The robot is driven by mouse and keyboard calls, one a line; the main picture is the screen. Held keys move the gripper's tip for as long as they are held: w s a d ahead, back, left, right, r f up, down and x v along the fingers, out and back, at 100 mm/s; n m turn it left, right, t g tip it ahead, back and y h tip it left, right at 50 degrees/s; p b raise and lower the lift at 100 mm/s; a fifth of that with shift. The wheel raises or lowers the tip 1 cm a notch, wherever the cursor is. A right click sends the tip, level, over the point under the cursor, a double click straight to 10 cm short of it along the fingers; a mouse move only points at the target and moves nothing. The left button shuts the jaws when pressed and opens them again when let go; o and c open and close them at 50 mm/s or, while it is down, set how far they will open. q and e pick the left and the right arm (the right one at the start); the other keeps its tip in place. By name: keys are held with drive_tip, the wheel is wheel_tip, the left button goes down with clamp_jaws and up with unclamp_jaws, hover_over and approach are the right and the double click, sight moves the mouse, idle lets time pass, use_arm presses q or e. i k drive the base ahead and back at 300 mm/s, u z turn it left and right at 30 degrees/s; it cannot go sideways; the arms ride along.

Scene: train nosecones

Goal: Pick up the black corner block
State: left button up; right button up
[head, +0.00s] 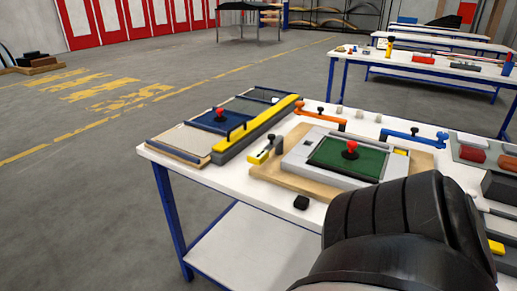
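A small black block (301,202), which looks like the black corner block, lies near the front edge of the white table (245,187). It sits in front of the wooden board with the green panel. Nothing touches it from above. A large black ribbed arm part of mine fills the lower right and hides part of the table. Neither of my grippers shows.
Behind the block is a grey frame with a green panel (330,155) and red knob. To the left is a blue panel (216,124) beside a yellow bar (257,122). Orange and blue handles stand behind.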

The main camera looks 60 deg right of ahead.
sight(302, 202)
drive_tip(key=i, duration=1.15)
drive_tip(key=z, duration=2.35)
